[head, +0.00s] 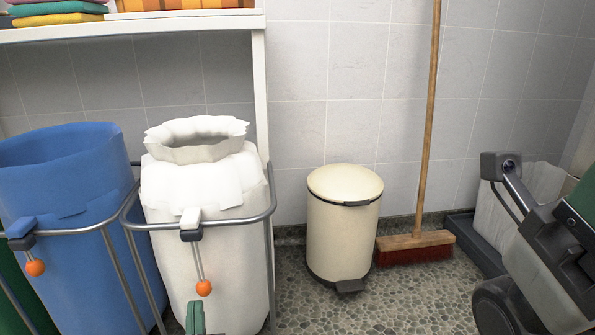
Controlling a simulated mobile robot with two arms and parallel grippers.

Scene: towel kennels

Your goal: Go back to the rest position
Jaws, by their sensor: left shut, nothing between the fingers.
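The tip of my left gripper (195,318) shows as a small green shape at the bottom edge, in front of the lower part of the white laundry bag (205,275). It is shut with nothing in it. Most of the gripper and its arm are below the picture. My right gripper is not in view.
The white bag and a blue bag (65,185) hang in metal frames with orange knobs. Folded towels (57,8) lie on a white shelf (130,25) above. A cream pedal bin (342,235) and a broom (415,245) stand by the tiled wall. Pebbled floor is clear in front.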

